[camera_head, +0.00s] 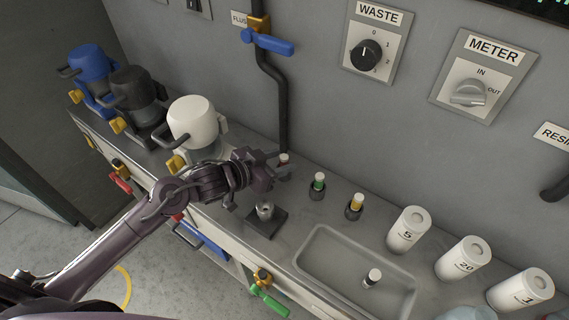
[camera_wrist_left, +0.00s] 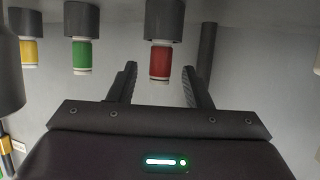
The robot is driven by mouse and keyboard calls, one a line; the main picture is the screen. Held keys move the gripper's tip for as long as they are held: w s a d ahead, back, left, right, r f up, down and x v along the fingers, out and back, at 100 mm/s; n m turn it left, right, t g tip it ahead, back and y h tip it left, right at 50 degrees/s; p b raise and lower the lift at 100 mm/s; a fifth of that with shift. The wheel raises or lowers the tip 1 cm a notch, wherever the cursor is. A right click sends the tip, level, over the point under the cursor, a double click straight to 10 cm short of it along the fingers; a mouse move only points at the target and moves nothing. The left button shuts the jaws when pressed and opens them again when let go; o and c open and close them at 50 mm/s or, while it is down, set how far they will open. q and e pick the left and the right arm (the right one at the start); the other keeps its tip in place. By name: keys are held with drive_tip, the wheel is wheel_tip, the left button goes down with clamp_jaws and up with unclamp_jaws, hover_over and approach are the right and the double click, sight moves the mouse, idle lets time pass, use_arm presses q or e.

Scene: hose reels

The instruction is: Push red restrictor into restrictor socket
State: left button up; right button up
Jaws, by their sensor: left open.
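The red restrictor (camera_wrist_left: 160,63) sits in a dark holder (camera_wrist_left: 165,20) in the left wrist view, which looks upside down. My left gripper (camera_wrist_left: 160,76) is open, with one finger to each side of the red restrictor and a gap on both sides. In the head view the gripper (camera_head: 277,168) is at the restrictor's pale top (camera_head: 284,157), and its holder is mostly hidden. A dark square block with a metal cylinder (camera_head: 265,211) stands nearer on the counter; I cannot tell if it is the restrictor socket. My right gripper is out of view.
Green (camera_head: 319,181) and yellow (camera_head: 356,202) restrictors stand in holders to the right. A white-lidded container (camera_head: 193,121) stands left of my gripper. A black pipe (camera_head: 281,110) rises behind it. A sink (camera_head: 330,262) and white numbered canisters (camera_head: 408,232) are farther right.

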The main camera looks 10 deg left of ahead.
use_arm(q)
drive_tip(key=shift+x, duration=1.15)
clamp_jaws()
drive_tip(key=shift+r, duration=0.15)
